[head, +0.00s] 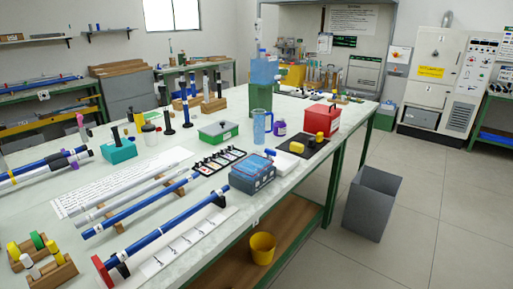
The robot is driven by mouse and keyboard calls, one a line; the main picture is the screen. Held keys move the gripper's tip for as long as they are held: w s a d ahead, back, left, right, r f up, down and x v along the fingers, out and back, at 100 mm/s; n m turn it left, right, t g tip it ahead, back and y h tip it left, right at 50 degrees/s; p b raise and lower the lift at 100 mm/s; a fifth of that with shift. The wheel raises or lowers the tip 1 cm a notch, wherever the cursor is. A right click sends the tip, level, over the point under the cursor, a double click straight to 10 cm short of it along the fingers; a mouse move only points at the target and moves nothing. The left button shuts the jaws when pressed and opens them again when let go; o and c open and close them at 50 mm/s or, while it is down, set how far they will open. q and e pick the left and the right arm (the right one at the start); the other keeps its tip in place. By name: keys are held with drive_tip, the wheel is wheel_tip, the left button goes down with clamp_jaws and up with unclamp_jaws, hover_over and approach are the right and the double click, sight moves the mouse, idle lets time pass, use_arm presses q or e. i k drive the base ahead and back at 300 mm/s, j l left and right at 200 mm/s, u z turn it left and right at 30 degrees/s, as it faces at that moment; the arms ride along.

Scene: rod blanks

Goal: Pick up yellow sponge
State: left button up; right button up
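A small yellow block (297,147), which looks like the yellow sponge, lies near the right edge of the long workbench, at the near end of a black mat (309,154). Another small yellow piece (320,136) stands farther back by the mat, in front of the red box; it is too small to tell what it is. Neither of my grippers shows in the head view.
A blue box (252,175) stands nearer along the bench's right edge, and a red box (322,117) stands behind the mat. Blue and silver rods lie across the near bench.

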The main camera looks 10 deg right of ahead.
sight(295, 146)
drive_tip(key=i+l+u, duration=0.15)
drive_tip(key=u, duration=0.35)
drive_tip(key=i+l+u, duration=0.1)
drive_tip(key=l+u, duration=0.25)
drive_tip(key=u, duration=0.15)
drive_tip(key=l+u, duration=0.45)
drive_tip(key=l, duration=0.35)
drive_tip(key=l+u, duration=0.25)
drive_tip(key=l, duration=0.65)
drive_tip(key=k+l+u, duration=0.1)
drive_tip(key=l+u, duration=0.15)
drive_tip(key=l, duration=0.6)
drive_tip(key=k+l, duration=0.1)
drive_tip(key=l, duration=1.05)
drive_tip(key=k+l, duration=0.15)
drive_tip(key=l, duration=0.45)
drive_tip(key=u, duration=0.05)
